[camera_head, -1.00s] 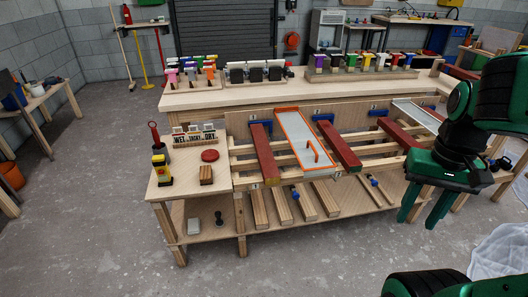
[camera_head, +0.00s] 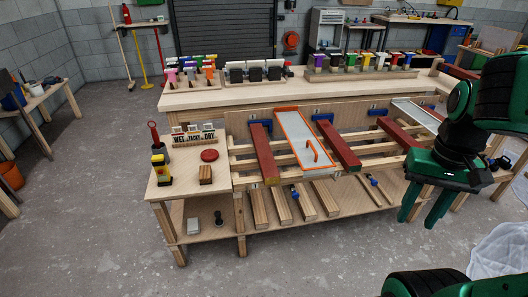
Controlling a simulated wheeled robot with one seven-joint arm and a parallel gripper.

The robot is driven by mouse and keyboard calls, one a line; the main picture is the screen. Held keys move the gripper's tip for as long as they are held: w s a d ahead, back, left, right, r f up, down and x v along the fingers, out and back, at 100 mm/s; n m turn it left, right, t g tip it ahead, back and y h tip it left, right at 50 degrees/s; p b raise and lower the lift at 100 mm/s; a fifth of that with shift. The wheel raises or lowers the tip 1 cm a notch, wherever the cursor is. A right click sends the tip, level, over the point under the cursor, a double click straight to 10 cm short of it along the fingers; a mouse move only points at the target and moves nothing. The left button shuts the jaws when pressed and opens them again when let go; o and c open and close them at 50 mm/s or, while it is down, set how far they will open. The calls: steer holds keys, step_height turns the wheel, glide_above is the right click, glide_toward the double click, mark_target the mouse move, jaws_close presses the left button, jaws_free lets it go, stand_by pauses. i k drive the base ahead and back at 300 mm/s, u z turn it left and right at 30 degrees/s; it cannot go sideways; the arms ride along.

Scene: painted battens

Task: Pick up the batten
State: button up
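Several battens show in the head view. Dark red painted battens lie sloping across the rack rails: a left one (camera_head: 264,153), a middle one (camera_head: 339,146) and a right one (camera_head: 399,133). Several bare wood battens (camera_head: 281,206) lie side by side on the low shelf below. I cannot tell which batten the task means. My gripper (camera_head: 420,214) hangs at the right, in front of the bench, with its two green fingers pointing down and apart. Nothing shows between them. It appears clear of all the battens.
An orange-edged panel with a handle (camera_head: 303,140) lies between the left and middle red battens. A sign block reading WET, TACKY, DRY (camera_head: 194,139) and a red disc (camera_head: 209,155) sit on the left side table. Paint holders (camera_head: 360,72) line the back. Grey floor in front is open.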

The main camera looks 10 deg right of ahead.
mark_target(270, 172)
steer(key=u, duration=0.55)
steer(key=k, duration=0.55)
steer(key=z, duration=1.05)
steer(key=i, duration=1.3)
steer(key=u, duration=0.05)
